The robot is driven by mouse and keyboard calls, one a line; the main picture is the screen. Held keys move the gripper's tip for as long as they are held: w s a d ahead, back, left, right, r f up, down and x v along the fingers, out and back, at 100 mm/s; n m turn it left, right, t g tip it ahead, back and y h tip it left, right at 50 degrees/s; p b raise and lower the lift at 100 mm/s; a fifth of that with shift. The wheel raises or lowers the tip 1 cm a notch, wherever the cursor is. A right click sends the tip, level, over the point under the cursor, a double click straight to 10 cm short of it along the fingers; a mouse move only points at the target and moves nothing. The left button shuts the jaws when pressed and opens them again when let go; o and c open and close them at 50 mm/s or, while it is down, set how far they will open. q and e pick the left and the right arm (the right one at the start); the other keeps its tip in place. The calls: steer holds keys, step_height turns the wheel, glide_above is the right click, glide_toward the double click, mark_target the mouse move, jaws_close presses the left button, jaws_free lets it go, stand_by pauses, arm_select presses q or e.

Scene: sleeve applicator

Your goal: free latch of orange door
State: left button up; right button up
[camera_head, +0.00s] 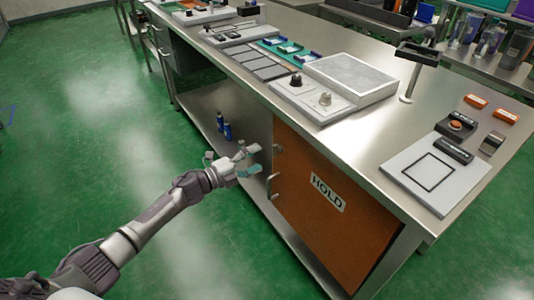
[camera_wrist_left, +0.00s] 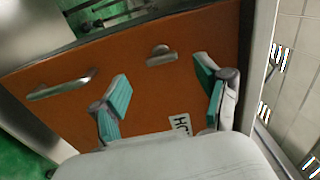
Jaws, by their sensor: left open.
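The orange door (camera_head: 335,215) is shut in the front of the steel bench and bears a HOLD label (camera_head: 327,191). A bar handle (camera_head: 271,186) sits near its left edge, with a small metal latch (camera_head: 277,148) above it. My left gripper (camera_head: 252,160) is open and empty, left of the door's edge in the head view. In the left wrist view the door (camera_wrist_left: 145,100) fills the middle. The latch (camera_wrist_left: 161,55) shows beyond and between my open fingertips (camera_wrist_left: 163,75), apparently not touched. The bar handle (camera_wrist_left: 62,85) lies left of the fingers. My right gripper is out of view.
The bench top (camera_head: 350,145) overhangs the door. A knobbed panel (camera_head: 308,97), a white pad with a square (camera_head: 435,175) and a stand (camera_head: 410,85) are on it. Blue bottles (camera_head: 227,131) stand on the open shelf left of the door. The green floor is clear.

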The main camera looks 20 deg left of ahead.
arm_select(q)
steer(key=v, duration=0.6)
stand_by(0.3)
steer(key=s+f+n+g+y, duration=0.2)
steer(key=s+f+n+y, duration=0.55)
steer(key=f, duration=0.65)
steer(key=s+f+n+g+y, duration=0.35)
steer(key=s+f+n, duration=0.55)
steer(key=f, duration=0.5)
steer(key=s+d+f+n+g, duration=0.3)
steer(key=s+f, duration=0.2)
steer(key=s, duration=0.5)
steer(key=s+d+f+n+g, duration=0.3)
steer(key=s+d+f+n, duration=0.1)
steer(key=s, duration=0.5)
steer(key=s+a+r+g+p, duration=0.1)
steer(key=s+a+r+p, duration=0.1)
steer(key=s+p, duration=1.3)
steer(key=shift+s+a+g, duration=0.35)
steer(key=shift+s+a, duration=0.1)
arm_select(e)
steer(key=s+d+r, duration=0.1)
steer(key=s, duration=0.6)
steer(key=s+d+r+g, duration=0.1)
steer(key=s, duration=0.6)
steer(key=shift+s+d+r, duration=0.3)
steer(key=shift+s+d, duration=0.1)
